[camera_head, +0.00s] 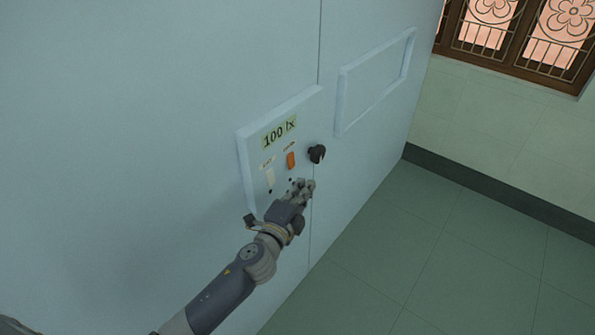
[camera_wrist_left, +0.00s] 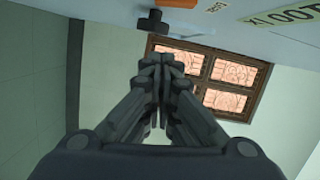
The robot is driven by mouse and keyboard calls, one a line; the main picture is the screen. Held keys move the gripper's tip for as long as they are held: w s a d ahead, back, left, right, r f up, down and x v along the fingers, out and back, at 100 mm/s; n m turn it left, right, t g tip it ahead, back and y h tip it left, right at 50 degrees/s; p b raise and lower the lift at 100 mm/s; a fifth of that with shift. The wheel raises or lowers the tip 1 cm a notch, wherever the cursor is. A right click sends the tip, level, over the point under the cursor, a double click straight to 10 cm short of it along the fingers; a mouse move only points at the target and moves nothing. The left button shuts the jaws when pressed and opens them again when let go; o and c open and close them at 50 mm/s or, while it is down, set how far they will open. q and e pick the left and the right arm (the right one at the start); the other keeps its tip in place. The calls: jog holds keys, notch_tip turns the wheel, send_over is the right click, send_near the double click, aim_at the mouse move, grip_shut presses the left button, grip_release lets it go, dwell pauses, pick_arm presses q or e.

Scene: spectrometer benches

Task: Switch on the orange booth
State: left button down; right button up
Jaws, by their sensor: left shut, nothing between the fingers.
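A control panel (camera_head: 247,170) with a raised rim is on the pale blue booth wall. It carries a "100 lx" label (camera_head: 279,132), an orange switch (camera_head: 291,160), a white switch (camera_head: 270,177) and a black knob (camera_head: 316,153). My left gripper (camera_head: 307,186) is shut and empty, below the orange switch and the knob, close to the panel. In the left wrist view the closed fingertips (camera_wrist_left: 163,62) point toward the window side, below the knob (camera_wrist_left: 151,22). A bit of the orange switch (camera_wrist_left: 183,3) shows at the top edge. My right gripper is not in view.
A blank framed panel (camera_head: 375,85) is on the wall to the right. The green tiled floor (camera_head: 400,265) right of the booth is clear. A barred brown window (camera_head: 520,40) is in the far wall.

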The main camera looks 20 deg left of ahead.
aim_at(291, 161)
pick_arm(q)
jog(key=w+a, duration=0.3)
jog(key=w, duration=0.2)
jog(key=shift+w+a+f+p, duration=0.15)
jog(key=shift+w+f+p, duration=0.15)
jog(key=shift+f, duration=0.1)
jog(key=shift+w+a+f+m+b, duration=0.15)
jog(key=shift+a+f+m+b, duration=0.2)
jog(key=shift+m+b, duration=0.55)
